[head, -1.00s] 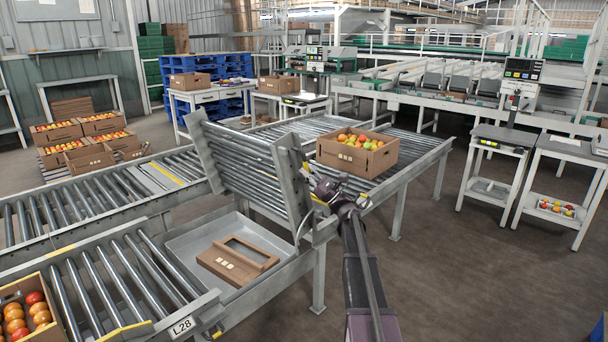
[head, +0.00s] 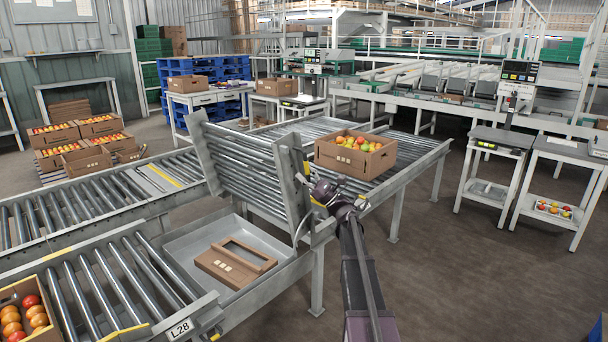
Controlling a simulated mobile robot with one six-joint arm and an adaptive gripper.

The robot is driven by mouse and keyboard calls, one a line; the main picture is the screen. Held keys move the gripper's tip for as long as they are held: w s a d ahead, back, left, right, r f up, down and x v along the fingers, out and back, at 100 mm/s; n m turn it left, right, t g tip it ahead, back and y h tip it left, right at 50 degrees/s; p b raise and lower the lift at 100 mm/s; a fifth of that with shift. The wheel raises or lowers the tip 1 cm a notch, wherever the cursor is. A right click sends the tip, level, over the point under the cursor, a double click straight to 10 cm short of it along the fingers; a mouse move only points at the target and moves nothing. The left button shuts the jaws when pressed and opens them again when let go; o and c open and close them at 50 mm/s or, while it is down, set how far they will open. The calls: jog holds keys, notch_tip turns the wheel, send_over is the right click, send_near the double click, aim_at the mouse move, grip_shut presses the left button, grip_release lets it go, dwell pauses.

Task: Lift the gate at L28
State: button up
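The gate (head: 250,170) is a hinged section of steel rollers in the conveyor line. It stands tilted up steeply, leaning to the upper left. The L28 label (head: 181,328) is on the frame of the near conveyor at the lower left. My gripper (head: 318,192) is at the gate's right side, close to its lower right edge near a yellow mark. My arm hides part of that spot, so I cannot tell whether the fingers are closed or touching the gate. Below the raised gate, a grey tray (head: 187,247) shows in the gap.
A flattened-looking brown carton piece (head: 212,265) lies in the tray. A carton of tomatoes (head: 375,162) sits on the rollers behind the gate. Another tomato carton (head: 58,333) is on the near conveyor at lower left. The floor (head: 480,270) on the right is clear.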

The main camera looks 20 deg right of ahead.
jog(key=b+v, duration=1)
jog(key=v, duration=0.5)
jog(key=shift+s+f, duration=0.25)
dwell(1.5)
dwell(0.7)
jog(key=s+a+f+n+g+h+p, duration=0.15)
jog(key=a+f+n+g, duration=0.3)
jog(key=a, duration=0.45)
jog(key=s+a+f+n+g+h+p, duration=0.1)
jog(key=s+a+f+n+g+h, duration=0.25)
jog(key=a, duration=0.55)
jog(key=a+f+n+g+h+p, duration=0.1)
jog(key=a+f+n+g, duration=0.25)
jog(key=a+f, duration=0.4)
jog(key=s+a+f+n+g+h+p, duration=0.2)
jog(key=s+a+f+n+g+h, duration=0.15)
jog(key=s+n+h, duration=0.35)
jog(key=s+a+f+n+g+h+p, duration=0.1)
jog(key=s+a+f+n+g+h, duration=0.15)
jog(key=s+f+n+h, duration=0.55)
notch_tip(320, 180, up, 41)
jog(key=s+m+y+p, duration=0.1)
jog(key=s+m+p, duration=0.1)
jog(key=p, duration=3.6)
jog(key=shift+d+m+y, duration=0.35)
jog(key=shift+m+y, duration=0.05)
jog(key=shift+m, duration=0.35)
